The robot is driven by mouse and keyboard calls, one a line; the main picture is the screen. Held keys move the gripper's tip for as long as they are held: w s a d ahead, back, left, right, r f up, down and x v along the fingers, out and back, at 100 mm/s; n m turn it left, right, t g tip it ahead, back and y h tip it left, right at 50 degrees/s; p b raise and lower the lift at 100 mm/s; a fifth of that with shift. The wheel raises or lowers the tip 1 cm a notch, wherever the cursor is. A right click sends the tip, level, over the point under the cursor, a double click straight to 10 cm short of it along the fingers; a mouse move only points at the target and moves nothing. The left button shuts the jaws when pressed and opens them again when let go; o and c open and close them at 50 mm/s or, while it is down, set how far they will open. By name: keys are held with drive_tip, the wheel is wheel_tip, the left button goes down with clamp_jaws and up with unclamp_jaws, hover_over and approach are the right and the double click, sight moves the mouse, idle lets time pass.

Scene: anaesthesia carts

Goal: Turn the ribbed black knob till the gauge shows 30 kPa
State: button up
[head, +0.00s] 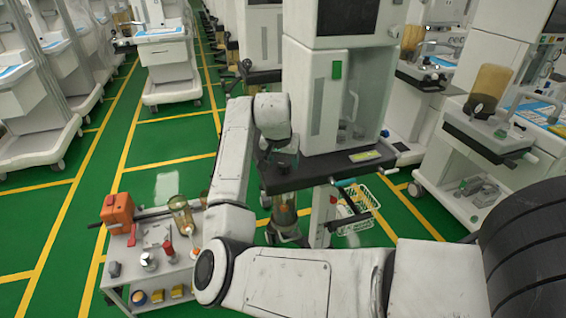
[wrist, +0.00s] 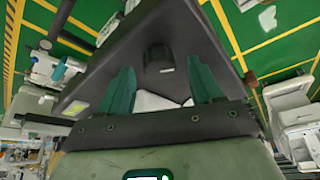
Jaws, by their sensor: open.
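A black knob (wrist: 158,57) stands on a dark slab-like part of a cart in the wrist view, with a small pale mark at its base. Its ribs are too small to make out. My gripper (wrist: 161,66) is open, its two green fingers spread to the left and right of the knob's line. I cannot tell whether the tips reach down beside it; no contact shows. In the head view my arm reaches to the dark shelf (head: 335,171) of the white cart (head: 318,95), and its end hides that shelf's left part. I cannot make out the gauge or its reading.
A small grey trolley (head: 128,262) at the lower left carries an orange box (head: 117,213), bottles and other items. Another cart (head: 460,150) is at the right.

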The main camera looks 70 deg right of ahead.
drive_tip(key=shift+d+f, duration=0.3)
drive_tip(key=shift+f, duration=0.3)
drive_tip(key=shift+c, duration=0.5)
drive_tip(key=c, duration=1)
drive_tip(key=shift+o, duration=0.2)
drive_tip(key=shift+r+n+p, duration=0.25)
drive_tip(key=shift+n+p, duration=0.25)
drive_tip(key=shift+p, duration=0.65)
drive_tip(key=shift+f+n+t+p, duration=0.1)
drive_tip(key=shift+n+t+p, duration=0.25)
drive_tip(key=shift+p, duration=0.25)
drive_tip(key=shift+f, duration=0.1)
drive_tip(key=o, duration=1.1)
drive_tip(key=shift+c, duration=0.2)
